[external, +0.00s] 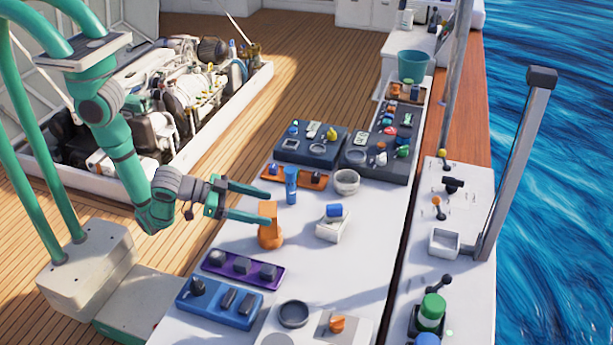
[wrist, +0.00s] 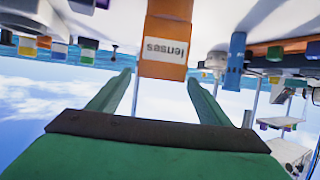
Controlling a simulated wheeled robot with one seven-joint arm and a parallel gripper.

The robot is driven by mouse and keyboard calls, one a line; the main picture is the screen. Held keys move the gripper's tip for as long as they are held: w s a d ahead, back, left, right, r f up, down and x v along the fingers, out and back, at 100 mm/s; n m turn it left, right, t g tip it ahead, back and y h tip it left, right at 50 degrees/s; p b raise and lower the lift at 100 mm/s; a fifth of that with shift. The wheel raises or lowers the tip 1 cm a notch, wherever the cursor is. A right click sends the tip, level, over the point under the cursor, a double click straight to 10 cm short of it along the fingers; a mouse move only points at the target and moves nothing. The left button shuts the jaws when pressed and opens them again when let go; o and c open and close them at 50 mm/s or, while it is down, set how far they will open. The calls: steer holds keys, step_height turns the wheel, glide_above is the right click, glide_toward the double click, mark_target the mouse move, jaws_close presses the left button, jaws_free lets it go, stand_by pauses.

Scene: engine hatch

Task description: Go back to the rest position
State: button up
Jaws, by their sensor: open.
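My gripper (external: 268,205) is open, held out level above the white worktop; its two green fingers point right in the external view. An orange container (external: 269,232) stands on the worktop at the fingertips, with its top near their height. The wrist view is upside down. There the orange container (wrist: 163,40) shows a white label reading "lenses" and lies just ahead of the spread fingers, with visible gaps on both sides. Nothing is seen gripped. Whether its top lies partly between the fingertips I cannot tell.
A blue bottle (external: 291,185) stands close beyond the fingers, near an orange tray (external: 312,181) and a grey bowl (external: 346,182). Purple (external: 236,268) and blue trays (external: 214,305) lie in front. An open engine bay (external: 170,100) is at the back left. Air above the worktop is clear.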

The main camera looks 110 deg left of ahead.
steer(key=shift+s+d+r, duration=0.25)
steer(key=shift+s, duration=0.35)
steer(key=shift+f, duration=0.15)
